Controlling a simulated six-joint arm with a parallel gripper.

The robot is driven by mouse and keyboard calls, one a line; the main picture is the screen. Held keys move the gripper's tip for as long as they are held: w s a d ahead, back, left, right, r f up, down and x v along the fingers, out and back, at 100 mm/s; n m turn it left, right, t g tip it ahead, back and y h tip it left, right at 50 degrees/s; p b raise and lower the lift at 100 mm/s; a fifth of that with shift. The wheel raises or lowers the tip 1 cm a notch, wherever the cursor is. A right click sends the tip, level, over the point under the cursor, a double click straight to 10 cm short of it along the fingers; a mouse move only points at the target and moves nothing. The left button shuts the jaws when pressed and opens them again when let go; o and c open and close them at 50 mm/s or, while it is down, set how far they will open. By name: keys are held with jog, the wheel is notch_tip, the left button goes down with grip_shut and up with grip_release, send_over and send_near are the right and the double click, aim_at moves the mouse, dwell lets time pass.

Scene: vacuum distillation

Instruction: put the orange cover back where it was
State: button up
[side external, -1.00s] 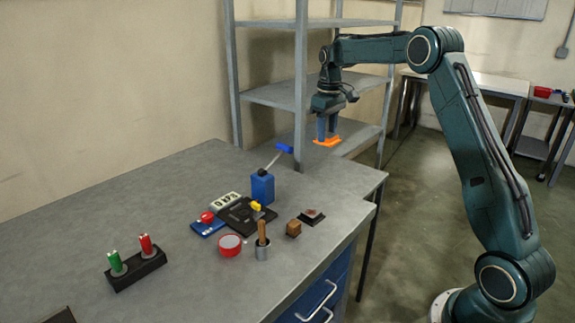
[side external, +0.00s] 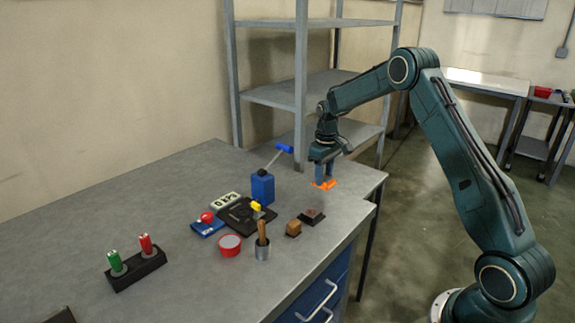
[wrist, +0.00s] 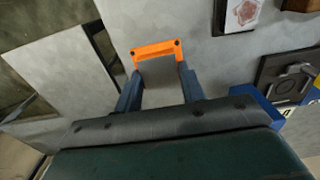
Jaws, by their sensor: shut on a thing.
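The orange cover (side external: 322,185) is a small bracket-like piece. My gripper (side external: 323,174) is shut on it and holds it above the right end of the grey workbench (side external: 215,165). In the wrist view the cover (wrist: 156,49) spans the two blue fingertips of my gripper (wrist: 159,72). A small dark block with a reddish patterned top (side external: 312,217) lies on the bench below and left of the cover; it also shows at the top of the wrist view (wrist: 242,12). The cover is apart from it.
A brown wooden cube (side external: 293,228), a metal cup with a wooden-handled tool (side external: 262,248) and a red round container (side external: 230,244) stand nearby. A blue box with a lever (side external: 262,188) rises behind them. A black valve plate (side external: 240,215) lies left. Metal shelving (side external: 275,95) stands behind.

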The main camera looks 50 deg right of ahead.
aim_at(324, 178)
jog(key=shift+f, duration=2.1)
jog(key=shift+f, duration=0.15)
jog(key=o, duration=1.1)
jog(key=shift+o, duration=0.2)
notch_tip(324, 178, up, 11)
jog(key=shift+r, duration=0.65)
